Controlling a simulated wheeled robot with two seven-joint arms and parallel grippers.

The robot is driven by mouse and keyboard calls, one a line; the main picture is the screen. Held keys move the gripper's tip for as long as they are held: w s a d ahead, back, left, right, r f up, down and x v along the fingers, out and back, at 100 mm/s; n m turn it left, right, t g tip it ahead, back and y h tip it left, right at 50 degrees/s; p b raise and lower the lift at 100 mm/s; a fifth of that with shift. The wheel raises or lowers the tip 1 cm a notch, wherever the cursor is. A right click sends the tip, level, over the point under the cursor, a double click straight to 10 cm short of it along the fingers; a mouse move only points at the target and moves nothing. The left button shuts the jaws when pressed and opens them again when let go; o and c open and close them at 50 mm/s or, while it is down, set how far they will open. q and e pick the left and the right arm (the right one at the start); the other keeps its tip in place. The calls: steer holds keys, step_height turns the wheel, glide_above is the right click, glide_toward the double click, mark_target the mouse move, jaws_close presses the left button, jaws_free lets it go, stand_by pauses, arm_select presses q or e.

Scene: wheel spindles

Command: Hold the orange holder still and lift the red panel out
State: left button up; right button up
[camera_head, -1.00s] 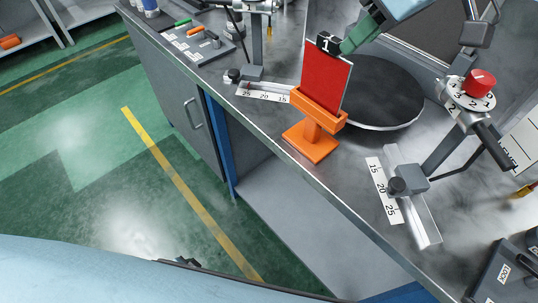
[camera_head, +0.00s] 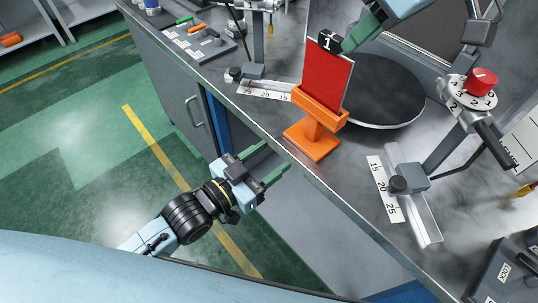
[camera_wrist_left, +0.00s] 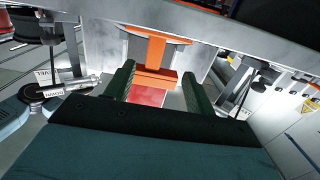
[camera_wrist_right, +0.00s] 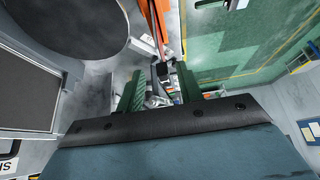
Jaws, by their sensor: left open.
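The orange holder (camera_head: 314,138) stands upright on the bench near its front edge. The red panel (camera_head: 326,80) stands upright in its slot, with a black tab (camera_head: 329,42) marked 1 on top. The holder (camera_wrist_left: 155,52) and part of the panel (camera_wrist_left: 148,95) also show in the left wrist view. My left gripper (camera_head: 276,162) is open and empty, apart from the holder, in front of and below the bench edge. My right gripper (camera_head: 350,42) is at the black tab from the right; whether its fingers are closed on it is unclear. The tab (camera_wrist_right: 162,72) shows between its fingers in the right wrist view.
A dark round plate (camera_head: 385,92) lies right behind the holder. Rulers with clamps flank it, one at the left (camera_head: 265,91) and one at the right (camera_head: 384,190). A red-topped dial (camera_head: 480,82) stands farther right. Open floor (camera_head: 90,200) lies left of the bench.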

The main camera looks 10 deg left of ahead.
mark_target(310, 128)
arm_select(q)
steer(key=shift+h, duration=0.3)
steer(key=x, duration=0.4)
steer(key=r+x, duration=0.1)
steer(key=x, duration=0.8)
steer(key=shift+d+r, duration=0.2)
steer(key=shift+d, duration=0.05)
